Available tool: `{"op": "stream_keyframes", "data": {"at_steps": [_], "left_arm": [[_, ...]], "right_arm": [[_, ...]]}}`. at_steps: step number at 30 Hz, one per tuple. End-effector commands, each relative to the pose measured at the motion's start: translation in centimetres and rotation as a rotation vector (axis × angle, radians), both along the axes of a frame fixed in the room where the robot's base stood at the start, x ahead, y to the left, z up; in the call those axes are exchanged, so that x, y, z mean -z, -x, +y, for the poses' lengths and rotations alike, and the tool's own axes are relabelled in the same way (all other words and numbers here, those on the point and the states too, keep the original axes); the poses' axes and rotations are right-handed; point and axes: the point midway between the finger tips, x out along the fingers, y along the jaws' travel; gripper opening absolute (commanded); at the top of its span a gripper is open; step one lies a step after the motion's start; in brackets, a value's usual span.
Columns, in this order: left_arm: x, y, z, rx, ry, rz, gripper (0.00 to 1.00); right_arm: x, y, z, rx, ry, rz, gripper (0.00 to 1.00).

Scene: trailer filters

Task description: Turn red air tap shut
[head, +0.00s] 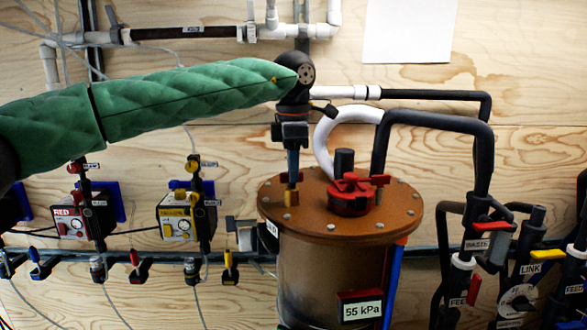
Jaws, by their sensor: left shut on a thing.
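A red-handled tap (134,259) sits on the long pipe along the wall, below and right of the box (72,222) labelled RED. Its handle looks roughly upright, but it is small here. My left gripper (291,186) is far to the right of this tap. It points down over the brown tank lid (330,228), shut on a small brass-coloured piece (291,199) at the lid's left part. The fingers partly hide that piece, and I cannot tell whether it is fixed to the lid. My right gripper is not in view.
A yellow-handled tap (228,262) and blue-handled taps (39,262) share the pipe. A yellow-fronted box (178,222) stands right of the RED one. A red fitting (349,196) tops the tank, whose display (361,309) reads 55 kPa. Black pipes and valves crowd the right.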

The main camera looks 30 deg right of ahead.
Motion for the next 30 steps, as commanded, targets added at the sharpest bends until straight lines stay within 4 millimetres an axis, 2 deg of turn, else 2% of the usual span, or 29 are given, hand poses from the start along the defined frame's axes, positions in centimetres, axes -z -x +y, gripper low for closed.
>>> {"op": "stream_keyframes", "data": {"at_steps": [1, 2, 5, 14, 17, 30], "left_arm": [[-0.1, -0.1, 0.0, -0.001, 0.000, -0.001, 0.00], [-0.1, -0.1, 0.0, -0.001, 0.000, -0.001, 0.13], [-0.1, -0.1, 0.0, -0.001, 0.000, -0.001, 0.33], [-0.1, 0.0, 0.0, -0.001, 0.000, -0.001, 0.33], [-0.7, 0.0, 0.0, -0.002, 0.002, -0.001, 0.33], [-6.7, -0.1, 0.0, -0.002, 0.001, 0.000, 0.33]], "right_arm": [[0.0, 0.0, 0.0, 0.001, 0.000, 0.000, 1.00], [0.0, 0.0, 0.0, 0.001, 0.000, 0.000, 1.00], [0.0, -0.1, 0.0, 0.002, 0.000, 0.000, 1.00], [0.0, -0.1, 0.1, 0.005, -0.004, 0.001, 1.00], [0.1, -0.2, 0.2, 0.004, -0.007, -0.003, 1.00], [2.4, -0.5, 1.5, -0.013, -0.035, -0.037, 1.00]]}}
